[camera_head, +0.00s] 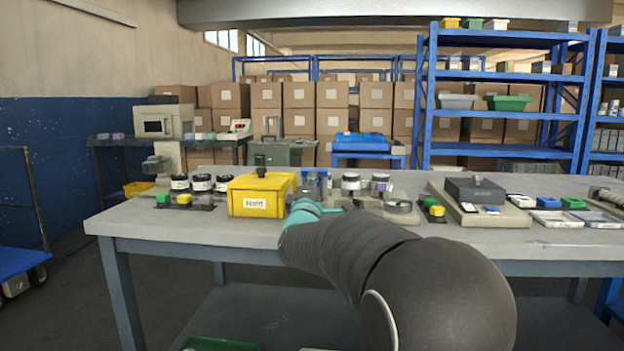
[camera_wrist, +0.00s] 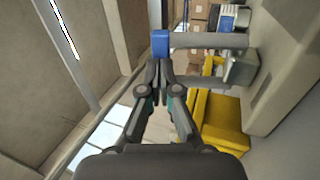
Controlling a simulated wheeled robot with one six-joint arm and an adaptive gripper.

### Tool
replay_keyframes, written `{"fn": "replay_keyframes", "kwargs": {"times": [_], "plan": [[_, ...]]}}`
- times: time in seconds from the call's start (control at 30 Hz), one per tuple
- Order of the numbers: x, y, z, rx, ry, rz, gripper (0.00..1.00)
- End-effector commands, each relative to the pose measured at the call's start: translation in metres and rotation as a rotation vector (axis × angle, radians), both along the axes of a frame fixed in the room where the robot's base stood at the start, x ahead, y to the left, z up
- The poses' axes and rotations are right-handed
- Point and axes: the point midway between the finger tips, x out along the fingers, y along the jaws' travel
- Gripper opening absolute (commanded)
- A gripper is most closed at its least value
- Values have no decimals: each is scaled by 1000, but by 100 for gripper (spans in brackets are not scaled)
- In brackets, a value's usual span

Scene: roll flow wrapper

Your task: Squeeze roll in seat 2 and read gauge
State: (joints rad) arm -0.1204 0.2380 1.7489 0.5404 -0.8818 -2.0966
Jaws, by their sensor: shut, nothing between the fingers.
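My gripper (camera_wrist: 160,70) is shut and empty in the wrist view, its fingertips together. A small blue block (camera_wrist: 160,43) on a grey bar shows just beyond the tips; I cannot tell whether they touch. In the head view my arm reaches over the table and hides most of the gripper. Several small rolls or jars with pale bands stand behind it, one at the middle (camera_head: 350,184) and another beside it (camera_head: 380,183). Dark, white-labelled ones (camera_head: 202,183) stand at the left. I cannot tell which is in seat 2. No gauge reading is legible.
A yellow labelled box (camera_head: 256,205) stands left of my gripper on the grey table (camera_head: 130,222); yellow also shows in the wrist view (camera_wrist: 220,120). A dark grey box on a pale base (camera_head: 474,190) and shallow trays (camera_head: 556,219) are at the right. Blue shelving stands behind.

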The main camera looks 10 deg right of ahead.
Motion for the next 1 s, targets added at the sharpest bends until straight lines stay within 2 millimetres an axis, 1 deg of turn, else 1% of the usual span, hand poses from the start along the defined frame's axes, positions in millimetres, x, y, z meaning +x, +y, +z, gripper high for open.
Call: {"fn": "replay_keyframes", "kwargs": {"times": [0.03, 0.1, 0.5, 0.7, 1.0], "plan": [[5, -1, 7, -1, 0, 0, 0], [11, -2, 10, -2, -1, 1, 0], [37, -7, 18, 0, 0, 5, 0], [46, -11, 19, -1, -1, 4, 0], [52, -14, 18, -1, -1, 3, 0]]}}
